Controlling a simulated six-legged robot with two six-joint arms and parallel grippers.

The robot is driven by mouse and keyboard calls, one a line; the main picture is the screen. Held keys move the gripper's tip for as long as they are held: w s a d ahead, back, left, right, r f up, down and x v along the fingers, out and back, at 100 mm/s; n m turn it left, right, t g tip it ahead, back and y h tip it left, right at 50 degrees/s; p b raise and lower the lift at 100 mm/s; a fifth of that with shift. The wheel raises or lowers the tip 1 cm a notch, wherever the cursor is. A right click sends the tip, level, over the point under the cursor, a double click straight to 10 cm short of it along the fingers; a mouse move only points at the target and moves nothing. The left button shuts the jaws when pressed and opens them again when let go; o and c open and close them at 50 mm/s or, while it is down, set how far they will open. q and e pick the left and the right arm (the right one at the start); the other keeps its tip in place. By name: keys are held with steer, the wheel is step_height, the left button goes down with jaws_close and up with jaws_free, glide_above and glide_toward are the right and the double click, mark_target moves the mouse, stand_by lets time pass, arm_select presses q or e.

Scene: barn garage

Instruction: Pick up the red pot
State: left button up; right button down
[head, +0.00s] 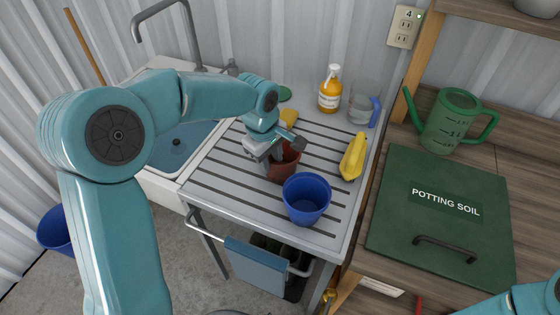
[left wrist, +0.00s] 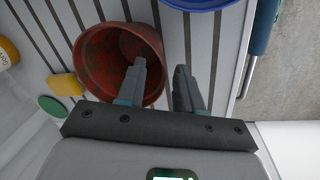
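The red pot (head: 283,173) stands upright on the slatted draining board, just behind a blue pot (head: 306,200). My left gripper (head: 277,157) is above it at its rim, pointing down. In the left wrist view the red pot (left wrist: 107,58) shows its open mouth and is empty. My left gripper (left wrist: 160,70) is open there, with one finger over the pot's inside and the other outside its right rim; the rim lies between them. Whether either finger touches is unclear. My right gripper is out of view; only part of my right arm shows at the lower right.
An orange bottle (head: 330,89) and a clear jug (head: 361,105) stand behind. A yellow sponge (head: 289,117) is near my left gripper. A sink (head: 180,146) is at left; a green watering can (head: 450,122) is at right.

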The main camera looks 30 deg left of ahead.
arm_select(q)
glide_above(273, 181)
steer(key=f, duration=0.3)
steer(key=f+p, duration=0.1)
steer(key=f, duration=0.1)
steer(key=shift+s+a+f, duration=0.1)
steer(key=shift+s+f, duration=0.05)
steer(key=shift+s, duration=0.1)
jaws_close()
